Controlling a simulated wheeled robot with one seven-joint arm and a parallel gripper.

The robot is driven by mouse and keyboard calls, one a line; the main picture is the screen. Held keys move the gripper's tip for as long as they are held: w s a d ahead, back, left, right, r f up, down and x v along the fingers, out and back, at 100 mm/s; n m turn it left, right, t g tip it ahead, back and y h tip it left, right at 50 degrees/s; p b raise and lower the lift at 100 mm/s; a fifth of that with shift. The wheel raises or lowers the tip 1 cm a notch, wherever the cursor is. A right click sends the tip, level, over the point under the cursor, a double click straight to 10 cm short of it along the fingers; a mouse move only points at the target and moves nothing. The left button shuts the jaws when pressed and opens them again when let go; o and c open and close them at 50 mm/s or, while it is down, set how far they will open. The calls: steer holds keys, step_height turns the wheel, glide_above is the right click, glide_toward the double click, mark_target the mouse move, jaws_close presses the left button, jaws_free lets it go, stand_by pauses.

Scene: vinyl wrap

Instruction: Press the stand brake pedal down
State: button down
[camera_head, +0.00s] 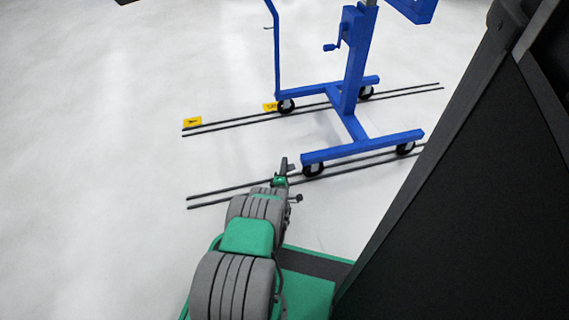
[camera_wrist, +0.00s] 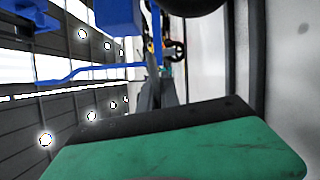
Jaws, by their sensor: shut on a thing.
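The blue wheeled stand (camera_head: 347,112) stands on dark floor rails, and its blue frame (camera_wrist: 118,15) fills the upper left of the wrist view. My gripper (camera_head: 284,163) is low, just left of the stand's near-left caster (camera_head: 313,169). In the wrist view my gripper (camera_wrist: 157,92) points away from the camera, its fingers close together beside small dark, yellow and orange parts. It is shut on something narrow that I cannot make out. The brake pedal cannot be told apart; the fingers and small scale hide any contact.
Two pairs of dark rails (camera_head: 225,194) cross the pale floor. Yellow tags (camera_head: 193,122) lie by the far rails. A large black panel (camera_head: 470,190) blocks the right side. The floor at left is clear.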

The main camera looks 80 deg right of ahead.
steer(key=shift+f+n+h, duration=0.25)
steer(key=shift+n+h, duration=0.05)
steer(key=shift+n, duration=0.4)
steer(key=c, duration=1.6)
jaws_free()
